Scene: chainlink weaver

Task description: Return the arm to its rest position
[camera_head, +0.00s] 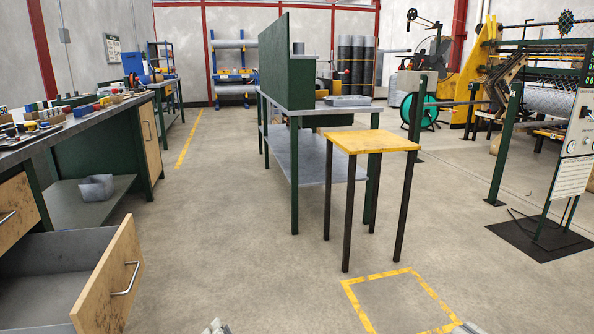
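Only the tip of my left gripper (215,327) shows at the bottom edge of the head view, left of centre, above the bare floor. Only a small part of my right gripper (467,328) shows at the bottom edge, by the near corner of the yellow floor square. Too little of either shows to tell whether the fingers are open or shut, or whether they hold anything. The rest of both arms is out of view.
An open drawer (108,282) juts out at lower left from the workbench (70,128). A yellow-topped stool (373,142) stands right of centre before a green table (295,170). A control panel (576,150) stands at right. The central floor is clear.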

